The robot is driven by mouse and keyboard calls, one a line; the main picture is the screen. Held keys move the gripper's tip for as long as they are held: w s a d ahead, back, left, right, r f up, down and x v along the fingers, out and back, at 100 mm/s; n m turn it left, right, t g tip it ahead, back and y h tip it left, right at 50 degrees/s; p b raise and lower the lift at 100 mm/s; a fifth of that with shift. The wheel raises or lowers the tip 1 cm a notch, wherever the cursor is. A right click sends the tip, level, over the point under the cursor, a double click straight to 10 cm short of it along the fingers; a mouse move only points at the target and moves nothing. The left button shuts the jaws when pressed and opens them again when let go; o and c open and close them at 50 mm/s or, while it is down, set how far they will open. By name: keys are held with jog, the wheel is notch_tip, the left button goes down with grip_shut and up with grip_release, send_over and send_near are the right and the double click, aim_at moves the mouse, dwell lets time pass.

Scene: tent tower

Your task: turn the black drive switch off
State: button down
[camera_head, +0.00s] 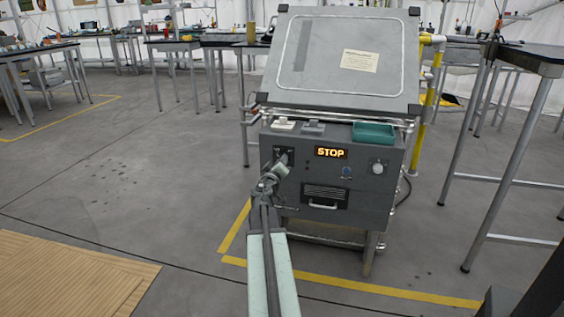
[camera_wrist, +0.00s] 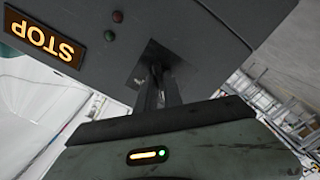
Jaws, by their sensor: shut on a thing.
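The grey control box (camera_head: 330,208) stands ahead with a lit orange STOP sign (camera_head: 331,153), which shows upside down in the wrist view (camera_wrist: 42,38). The black drive switch (camera_head: 282,157) sits on a dark plate at the upper left of the box face, mostly hidden by my gripper. My gripper (camera_head: 283,165) reaches up to that plate from the front. In the wrist view the narrow jaws of my gripper (camera_wrist: 157,82) are closed together at the plate, on the switch. The switch's exact position is hard to make out.
A green tray (camera_head: 374,132) and small blocks sit on the ledge above. A table (camera_head: 530,57) stands right. Open floor lies left.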

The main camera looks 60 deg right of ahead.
jog(key=shift+w+r, duration=0.1)
jog(key=shift+w, duration=0.2)
jog(key=c, duration=1.5)
grip_release()
jog(key=shift+s, duration=0.1)
jog(key=v, duration=0.8)
